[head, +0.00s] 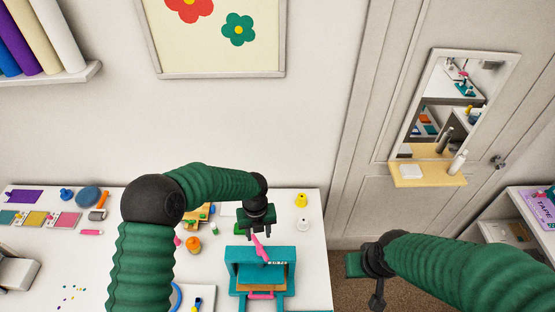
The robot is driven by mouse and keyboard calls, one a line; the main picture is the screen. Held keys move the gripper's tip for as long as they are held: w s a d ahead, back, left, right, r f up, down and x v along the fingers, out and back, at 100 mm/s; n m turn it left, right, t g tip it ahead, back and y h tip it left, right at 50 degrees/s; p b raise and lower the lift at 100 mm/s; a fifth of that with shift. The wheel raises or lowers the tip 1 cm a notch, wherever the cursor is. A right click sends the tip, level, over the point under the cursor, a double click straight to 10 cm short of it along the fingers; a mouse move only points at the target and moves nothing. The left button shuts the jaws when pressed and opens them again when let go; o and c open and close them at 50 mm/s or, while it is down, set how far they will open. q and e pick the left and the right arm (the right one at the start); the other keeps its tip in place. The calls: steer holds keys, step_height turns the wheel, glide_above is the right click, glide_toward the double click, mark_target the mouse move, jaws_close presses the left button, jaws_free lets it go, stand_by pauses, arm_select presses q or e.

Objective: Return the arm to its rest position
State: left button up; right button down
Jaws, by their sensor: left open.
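My left arm (215,184) comes in from the left and arches over the white table. My left gripper (257,226) is open and points down just behind and above a teal press-like device (243,254). A pink lever (260,248) on the device sits just below the gripper; I cannot tell whether they touch. My right arm (465,268) comes in from the right, and its gripper (366,278) hangs over the floor beside the table. Its fingers are dark and small, and their opening is unclear.
The white table (315,265) holds an orange bottle (193,243), a yellow spool (301,199), a white spool (303,224) and colored pads at left. A door with a mirror (455,95) and small wooden shelf (428,175) stands at right. A white shelf unit (490,208) is far right.

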arm_select(q)
steer(key=s+a+f+n+t+b, duration=0.1)
steer(key=s+a+n+b, duration=0.3)
steer(key=n, duration=0.7)
steer(key=s+a+f+n+b, duration=0.4)
steer(key=s+n+b, duration=0.4)
steer(key=n+b, duration=0.2)
steer(key=s+a+f+n+t+b, duration=0.1)
steer(key=s+a+f+n+b, duration=0.2)
steer(key=n, duration=0.9)
steer(key=s+a+b, duration=0.2)
steer(key=s+b, duration=0.1)
steer(key=b, duration=0.1)
steer(key=shift+a+f+n+t+b, duration=0.2)
steer(key=shift+a+n+t+b, duration=0.1)
steer(key=shift+a+n+b, duration=0.1)
